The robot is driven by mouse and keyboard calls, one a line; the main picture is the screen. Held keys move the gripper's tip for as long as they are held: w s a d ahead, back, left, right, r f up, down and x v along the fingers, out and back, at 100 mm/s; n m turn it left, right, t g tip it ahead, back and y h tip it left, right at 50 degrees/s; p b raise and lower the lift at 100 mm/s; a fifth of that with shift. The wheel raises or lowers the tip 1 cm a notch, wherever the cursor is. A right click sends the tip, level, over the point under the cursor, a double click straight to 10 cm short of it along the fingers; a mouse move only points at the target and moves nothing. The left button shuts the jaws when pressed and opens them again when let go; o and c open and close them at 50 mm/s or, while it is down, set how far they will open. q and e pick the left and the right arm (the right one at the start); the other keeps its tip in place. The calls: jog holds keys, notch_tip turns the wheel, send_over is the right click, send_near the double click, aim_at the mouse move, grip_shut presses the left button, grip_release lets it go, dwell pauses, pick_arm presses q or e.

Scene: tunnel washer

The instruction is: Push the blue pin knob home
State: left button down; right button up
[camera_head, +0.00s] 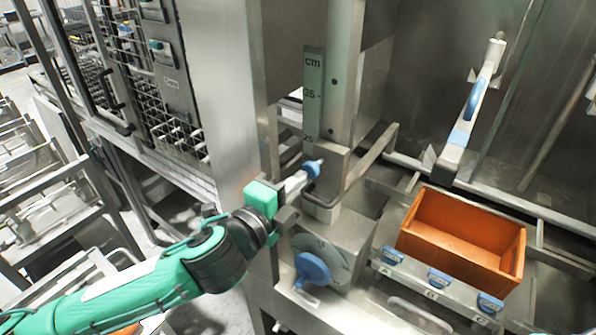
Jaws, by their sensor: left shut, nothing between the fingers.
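The small blue pin knob (312,168) sits on the steel block at the foot of the upright post, below the green cm scale (313,95). A short pale tip shows just beyond it. My left gripper (301,178) comes in from the lower left with its fingers shut and empty. Its fingertips are at the near side of the knob; I cannot tell whether they touch it. The fingers hide part of the block beside the knob. How deep the pin sits cannot be told. My right gripper is not in view.
A larger blue knob (312,269) on a round dial lies below the gripper. An orange bin (463,237) stands at the right, behind several blue clips. A white-and-blue lever (466,115) rises behind it. A steel column (231,95) stands close left of the post.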

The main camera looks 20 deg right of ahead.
pick_arm(q)
jog(key=shift+w+d, duration=0.25)
jog(key=shift+d, duration=0.1)
